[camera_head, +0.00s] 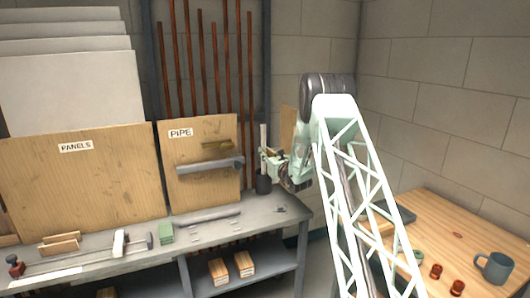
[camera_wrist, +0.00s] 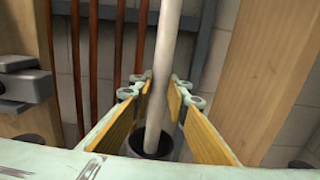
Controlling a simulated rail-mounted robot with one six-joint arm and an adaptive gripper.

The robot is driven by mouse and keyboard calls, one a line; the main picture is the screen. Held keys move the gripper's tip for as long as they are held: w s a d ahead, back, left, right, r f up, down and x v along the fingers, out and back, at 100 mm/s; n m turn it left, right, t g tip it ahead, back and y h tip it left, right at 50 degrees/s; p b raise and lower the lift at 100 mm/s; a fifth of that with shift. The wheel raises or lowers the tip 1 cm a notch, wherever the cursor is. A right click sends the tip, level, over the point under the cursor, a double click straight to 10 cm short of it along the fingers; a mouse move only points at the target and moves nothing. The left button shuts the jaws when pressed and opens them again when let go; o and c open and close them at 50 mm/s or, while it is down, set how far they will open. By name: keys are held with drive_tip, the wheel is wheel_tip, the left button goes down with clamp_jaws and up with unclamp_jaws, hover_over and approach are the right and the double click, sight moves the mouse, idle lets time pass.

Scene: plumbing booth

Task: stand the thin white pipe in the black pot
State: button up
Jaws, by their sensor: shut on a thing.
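The thin white pipe (camera_wrist: 166,60) stands nearly upright between the fingers of my gripper (camera_wrist: 160,92), which is shut on it. In the head view the pipe (camera_head: 263,136) rises above my gripper (camera_head: 268,160) at the right end of the bench. The black pot (camera_head: 264,186) sits on the bench directly below. In the wrist view the pipe's lower end meets the dark mouth of the pot (camera_wrist: 168,148) and appears to be inside its rim. Whether it touches the pot's bottom is hidden.
A board labelled PIPE (camera_head: 200,190) stands behind, with copper pipes (camera_head: 200,60) above. A wooden table (camera_head: 465,225) with a mug (camera_head: 494,267) is at right.

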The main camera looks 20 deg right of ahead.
drive_tip(key=shift+f, duration=2.15)
drive_tip(key=o, duration=1)
drive_tip(key=shift+c, duration=0.2)
drive_tip(key=shift+s, duration=0.1)
drive_tip(key=s, duration=1.2)
drive_tip(key=shift+a, duration=0.15)
drive_tip(key=shift+w, duration=0.1)
